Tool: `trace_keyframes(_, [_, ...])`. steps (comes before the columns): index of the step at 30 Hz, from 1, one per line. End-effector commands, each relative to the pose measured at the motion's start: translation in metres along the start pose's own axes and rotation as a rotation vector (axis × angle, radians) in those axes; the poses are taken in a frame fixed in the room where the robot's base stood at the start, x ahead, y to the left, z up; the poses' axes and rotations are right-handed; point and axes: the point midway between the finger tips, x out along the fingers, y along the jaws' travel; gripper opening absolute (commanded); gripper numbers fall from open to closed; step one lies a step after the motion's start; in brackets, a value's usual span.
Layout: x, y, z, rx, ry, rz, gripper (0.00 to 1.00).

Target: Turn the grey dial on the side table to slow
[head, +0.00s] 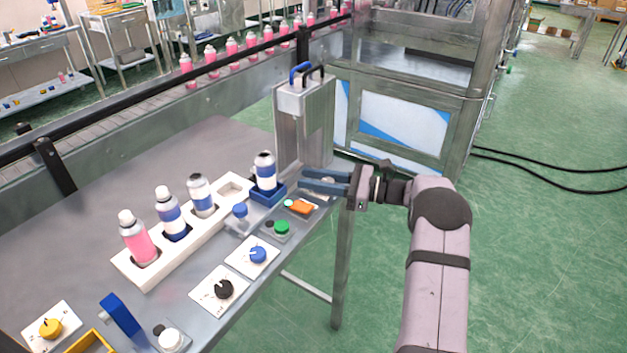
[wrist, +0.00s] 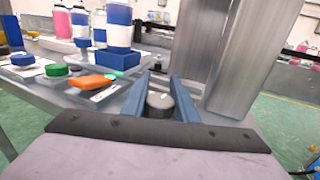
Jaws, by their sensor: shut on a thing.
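The grey dial (wrist: 160,101) sits between my gripper's two blue fingers in the wrist view. It is a round grey knob with a pale mark on its top; I cannot read its scale or tell its setting. In the head view the fingers hide most of the dial.
An orange switch (head: 300,206) and a green button (head: 282,227) lie close to the gripper. A blue-banded can (head: 265,172) stands in a blue holder just left of the fingers. A metal press column (head: 303,125) rises behind.

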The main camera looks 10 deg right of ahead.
Motion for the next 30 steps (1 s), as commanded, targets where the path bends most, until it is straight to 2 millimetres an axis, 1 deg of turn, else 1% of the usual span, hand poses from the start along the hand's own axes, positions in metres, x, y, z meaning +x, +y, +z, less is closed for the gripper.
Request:
trace_keyframes(6, [-0.0006, 0.0039, -0.0019, -0.002, 0.0, 0.113, 0.04])
trace_keyframes(15, [-0.0011, 0.0083, -0.0014, 0.0, 0.0, 0.219, 0.04])
trace_keyframes(30, [-0.0014, 0.0099, 0.0004, 0.001, -0.001, 0.255, 0.04])
